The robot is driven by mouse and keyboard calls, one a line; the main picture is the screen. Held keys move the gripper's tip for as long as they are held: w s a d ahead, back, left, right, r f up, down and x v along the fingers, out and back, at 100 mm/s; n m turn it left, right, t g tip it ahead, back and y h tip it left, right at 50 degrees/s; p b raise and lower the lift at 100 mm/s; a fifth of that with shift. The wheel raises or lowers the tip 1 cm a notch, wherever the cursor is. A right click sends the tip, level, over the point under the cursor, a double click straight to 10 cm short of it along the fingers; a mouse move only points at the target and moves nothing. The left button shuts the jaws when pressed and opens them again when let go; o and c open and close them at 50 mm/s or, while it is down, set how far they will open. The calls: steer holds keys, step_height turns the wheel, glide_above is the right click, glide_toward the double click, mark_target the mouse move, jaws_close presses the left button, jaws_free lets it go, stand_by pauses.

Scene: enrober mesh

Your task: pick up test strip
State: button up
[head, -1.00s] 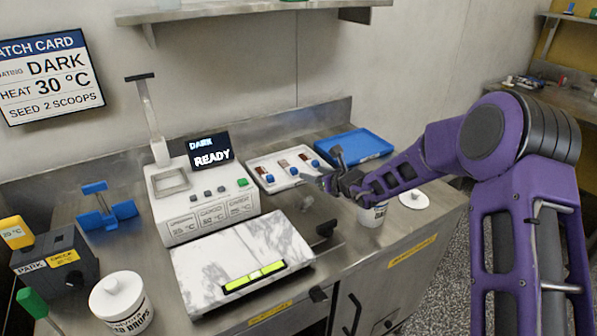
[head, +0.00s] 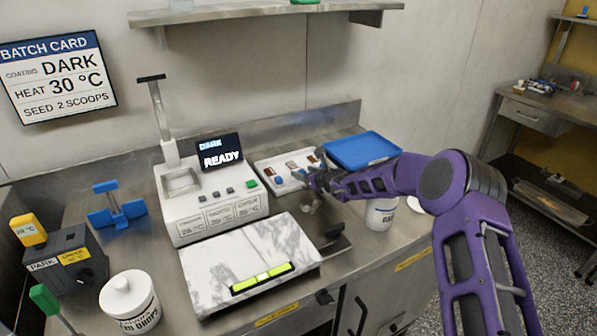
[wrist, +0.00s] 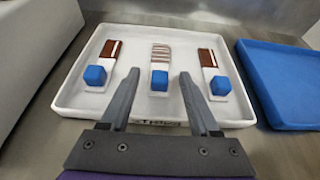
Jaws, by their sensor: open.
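In the wrist view a white tray (wrist: 75,97) holds three test strips side by side: a left strip (wrist: 109,51) with a dark brown coating, a middle strip (wrist: 160,55) with brown stripes on white, and a right strip (wrist: 208,60) with dark brown. Each has a blue block at its near end. My gripper (wrist: 158,80) is open and empty. Its fingers point at the tray, one on each side of the middle strip's blue block (wrist: 159,81) in the picture. I cannot tell how high above it they are. In the head view my gripper (head: 315,172) partly covers the tray (head: 262,163).
A blue tray (head: 365,149) lies right of the white tray. The white machine (head: 205,205) with a READY screen (head: 220,151) stands to the left. A marble slab (head: 245,258) lies in front, and a white tub (head: 381,214) stands near my arm.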

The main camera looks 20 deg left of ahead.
steer(key=shift+w+a+f, duration=0.1)
steer(key=shift+w+a, duration=0.05)
jaws_close()
stand_by(0.4)
